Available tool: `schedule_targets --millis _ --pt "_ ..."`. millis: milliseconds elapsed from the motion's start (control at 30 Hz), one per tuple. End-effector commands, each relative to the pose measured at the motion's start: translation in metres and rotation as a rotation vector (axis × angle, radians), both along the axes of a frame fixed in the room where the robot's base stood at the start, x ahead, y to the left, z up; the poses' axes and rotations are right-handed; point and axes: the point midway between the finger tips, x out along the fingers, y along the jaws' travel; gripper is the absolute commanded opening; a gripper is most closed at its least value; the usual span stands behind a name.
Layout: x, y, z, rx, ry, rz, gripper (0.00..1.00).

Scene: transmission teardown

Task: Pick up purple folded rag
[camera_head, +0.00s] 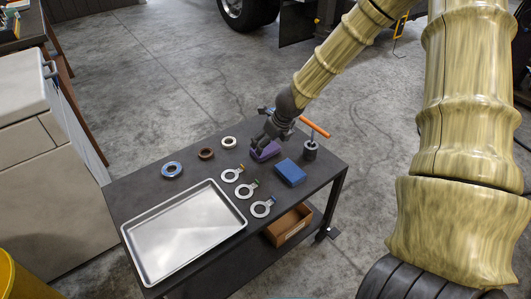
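The purple folded rag (267,151) lies on the dark tabletop toward its far edge, right of the white ring. My gripper (262,142) reaches down over the rag from the upper right, and its dark fingers cover part of the rag's upper left side. The fingertips are at or very near the rag. The view is too small to tell whether they touch it or how far apart they are.
A blue folded block-like item (290,172) lies just right of the rag. A dark cylinder with a post (310,150) and an orange handle (315,128) are nearby. Rings, several metal ring-ended parts (232,175) and a metal tray (185,235) fill the left and front.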

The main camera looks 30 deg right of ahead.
Motion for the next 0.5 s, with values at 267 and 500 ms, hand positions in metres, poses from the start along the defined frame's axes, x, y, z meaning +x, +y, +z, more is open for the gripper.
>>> schedule_targets --millis 267,500 --pt "0.015 0.002 -0.029 0.0 0.001 0.001 1.0" --pt "0.023 0.002 -0.045 -0.001 0.0 0.002 1.0"
